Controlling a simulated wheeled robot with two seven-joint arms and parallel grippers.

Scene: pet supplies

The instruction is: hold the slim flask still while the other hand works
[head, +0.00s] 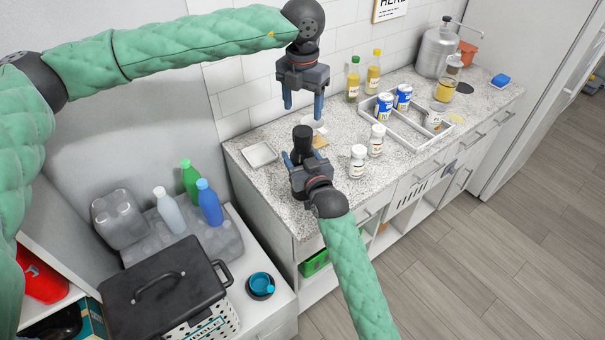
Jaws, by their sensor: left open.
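A black slim flask (303,134) stands upright near the counter's left end in the head view. Its lower part is hidden behind my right gripper (303,161). The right gripper's blue fingers lie on either side of the flask, and I cannot tell whether they touch it. My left gripper (302,105) is open and empty, pointing down, with its fingertips above and slightly behind the flask's top in the picture.
A small white tray (260,155) lies left of the flask. Two white bottles (358,162) (376,140) stand to its right. A divided tray (412,134) holds cans further right. Two sauce bottles (353,79) (373,72) stand by the wall.

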